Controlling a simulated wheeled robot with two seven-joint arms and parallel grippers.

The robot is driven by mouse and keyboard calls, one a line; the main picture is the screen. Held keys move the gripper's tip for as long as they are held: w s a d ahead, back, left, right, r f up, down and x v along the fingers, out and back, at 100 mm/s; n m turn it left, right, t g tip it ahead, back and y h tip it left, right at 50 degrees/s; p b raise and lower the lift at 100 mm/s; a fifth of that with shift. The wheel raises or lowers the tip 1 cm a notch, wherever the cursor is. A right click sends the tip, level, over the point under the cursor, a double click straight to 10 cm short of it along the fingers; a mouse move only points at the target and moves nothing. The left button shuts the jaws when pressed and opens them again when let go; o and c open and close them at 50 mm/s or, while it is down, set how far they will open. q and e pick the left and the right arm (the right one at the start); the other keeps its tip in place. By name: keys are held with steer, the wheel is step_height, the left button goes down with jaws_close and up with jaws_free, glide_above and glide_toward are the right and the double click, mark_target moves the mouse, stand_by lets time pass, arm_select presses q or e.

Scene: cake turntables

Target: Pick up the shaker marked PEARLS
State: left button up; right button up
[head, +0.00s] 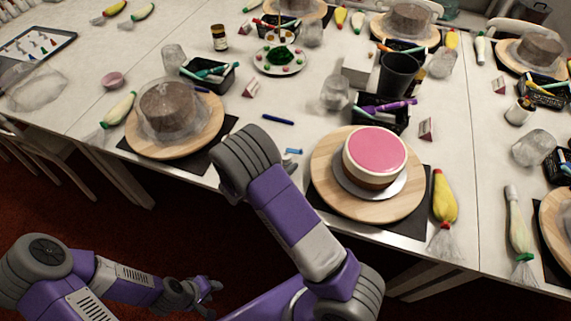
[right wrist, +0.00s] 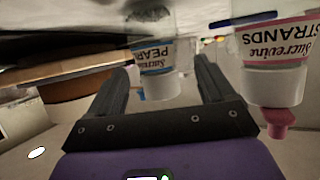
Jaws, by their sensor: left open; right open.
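The PEARLS shaker (right wrist: 156,54) has a white body and a blue label. In the right wrist view its lettering is upside down, and it stands in front of the gap between my right gripper's fingers. My right gripper (right wrist: 161,66) is open, with one finger on each side of the shaker in the picture. I cannot tell whether the shaker is fully between the fingertips. My left gripper (head: 206,290) is open and empty, low in the head view, off the table's front edge.
A STRANDS shaker (right wrist: 274,50) with a pink label and pink cap stands close beside my right gripper. A pink-topped cake (head: 375,152) on a wooden turntable (head: 330,180) is to the right. A covered brown cake (head: 168,106) is to the left. A blue pen (head: 278,119) lies behind.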

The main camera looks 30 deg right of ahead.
steer(key=b+x, duration=0.1)
steer(key=x, duration=0.3)
steer(key=shift+d, duration=0.15)
steer(key=c, duration=1.2)
